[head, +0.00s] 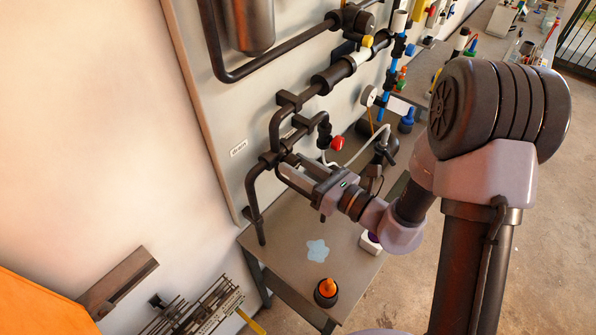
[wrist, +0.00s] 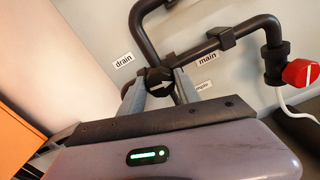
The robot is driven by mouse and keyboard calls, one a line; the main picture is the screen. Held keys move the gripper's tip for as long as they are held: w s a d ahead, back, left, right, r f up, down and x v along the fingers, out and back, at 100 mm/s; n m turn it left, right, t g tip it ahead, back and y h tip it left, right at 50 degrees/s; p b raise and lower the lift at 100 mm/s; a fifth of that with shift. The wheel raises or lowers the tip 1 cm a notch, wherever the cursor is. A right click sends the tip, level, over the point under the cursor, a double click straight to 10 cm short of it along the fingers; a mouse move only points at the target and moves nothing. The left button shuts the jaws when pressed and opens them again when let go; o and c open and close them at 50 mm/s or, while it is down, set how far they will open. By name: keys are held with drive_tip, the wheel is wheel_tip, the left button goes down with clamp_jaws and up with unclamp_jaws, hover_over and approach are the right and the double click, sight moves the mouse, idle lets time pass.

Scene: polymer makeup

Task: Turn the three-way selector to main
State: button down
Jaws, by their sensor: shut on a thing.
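The three-way selector (wrist: 159,82) is a black knob with a white arrow at a pipe junction, in the middle of the wrist view. Its arrow points right and slightly up, roughly between the main label (wrist: 207,59) and a small third label (wrist: 203,86) that is hard to read. The drain label (wrist: 124,60) is up and left of the knob. My gripper (wrist: 161,88) has one finger on each side of the knob and is shut on it. In the head view my gripper (head: 292,168) reaches the pipe junction and mostly hides the selector.
A red-handled valve (head: 337,143) is close to the right of the junction, with a pale hose beside it. Black pipes (head: 276,125) run along the wall panel. Below is a bench (head: 290,262) with a bluish puddle (head: 317,250) and an orange-topped bottle (head: 326,291).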

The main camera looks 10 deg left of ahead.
drive_tip(key=shift+f+n+b, duration=0.1)
drive_tip(key=shift+n+b, duration=0.3)
drive_tip(key=shift+n, duration=0.1)
idle(0.3)
drive_tip(key=c, duration=0.9)
unclamp_jaws()
drive_tip(key=shift+o, duration=0.2)
drive_tip(key=v, duration=1.7)
drive_tip(key=shift+s, duration=0.2)
drive_tip(key=shift+d, duration=0.15)
